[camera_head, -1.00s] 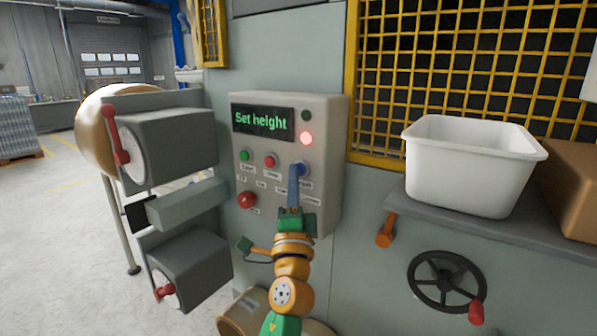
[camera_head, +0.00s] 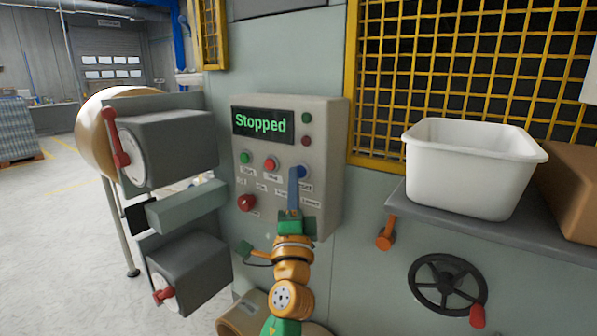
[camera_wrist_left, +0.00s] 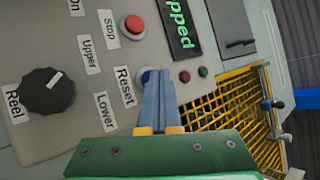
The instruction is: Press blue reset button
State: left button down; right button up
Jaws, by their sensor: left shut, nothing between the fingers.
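The blue reset button (camera_head: 304,171) sits at the right of the button row on the grey control panel (camera_head: 325,150). My left gripper (camera_head: 297,172) is shut and empty, with its blue fingertips at the button and covering part of it. In the left wrist view the fingertips (camera_wrist_left: 157,75) overlap the blue button (camera_wrist_left: 146,76) beside the "Reset" label. I cannot tell whether they touch it. The panel's display (camera_head: 263,124) reads "Stopped" in green, and both lamps beside it are dark. My right gripper is not in view.
A green button (camera_head: 246,157), a red stop button (camera_head: 270,164) and a larger red knob (camera_head: 246,202) are close by on the panel. A white bin (camera_head: 470,190) stands on a shelf at right, above a handwheel (camera_head: 447,283). Grey roller housings (camera_head: 175,145) stand at left.

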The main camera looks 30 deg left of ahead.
pick_arm(q)
jog(key=shift+s, duration=0.55)
jog(key=s+p, duration=0.1)
jog(key=s, duration=0.2)
jog(key=s+p, duration=0.1)
jog(key=s, duration=0.1)
jog(key=shift+a+p, duration=0.25)
jog(key=shift+p, duration=0.05)
dwell(0.3)
